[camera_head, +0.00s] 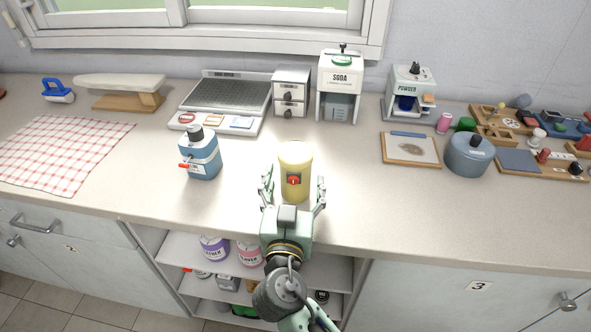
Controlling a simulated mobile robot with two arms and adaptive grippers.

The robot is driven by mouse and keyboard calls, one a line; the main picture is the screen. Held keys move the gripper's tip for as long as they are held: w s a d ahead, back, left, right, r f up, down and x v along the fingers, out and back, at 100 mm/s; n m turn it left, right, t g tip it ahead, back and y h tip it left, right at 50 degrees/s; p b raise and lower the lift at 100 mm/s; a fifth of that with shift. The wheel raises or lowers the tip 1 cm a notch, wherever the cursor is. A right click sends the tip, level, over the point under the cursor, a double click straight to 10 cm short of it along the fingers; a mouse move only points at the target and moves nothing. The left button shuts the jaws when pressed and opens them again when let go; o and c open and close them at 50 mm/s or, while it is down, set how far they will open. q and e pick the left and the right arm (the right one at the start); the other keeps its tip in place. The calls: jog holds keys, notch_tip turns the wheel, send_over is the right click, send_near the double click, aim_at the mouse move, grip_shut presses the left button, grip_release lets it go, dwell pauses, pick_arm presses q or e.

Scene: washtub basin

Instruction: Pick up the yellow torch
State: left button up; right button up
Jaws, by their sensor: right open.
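The yellow torch (296,160) stands upright on the counter near its front edge, with a red button on its front. My right gripper (293,188) is open, with one finger on the left side of the torch and one on the right. Small gaps seem to show between the fingers and the torch, but contact is hard to judge. The lower part of the torch is partly hidden by the gripper. My left gripper is not in the view.
A blue bottle (201,155) stands left of the torch. Behind are a soda dispenser (340,85) and a small drawer unit (291,92). Open shelves (330,268) lie below the counter. Counter right of the torch is clear.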

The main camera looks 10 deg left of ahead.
aim_at(298, 168)
jog(key=c, duration=1.1)
jog(key=shift+c, duration=0.2)
jog(key=shift+r, duration=0.1)
jog(key=shift+r+p, duration=0.3)
jog(key=shift+r, duration=0.2)
jog(key=r, duration=0.1)
jog(key=r+p, duration=0.2)
jog(key=r, duration=0.1)
jog(key=shift+s+d, duration=0.1)
jog(key=shift+d, duration=0.2)
jog(key=s+d+r+p, duration=0.4)
jog(key=d+r+p, duration=0.2)
jog(key=d, duration=0.4)
jog(key=shift+s, duration=0.2)
jog(key=shift+d, duration=0.1)
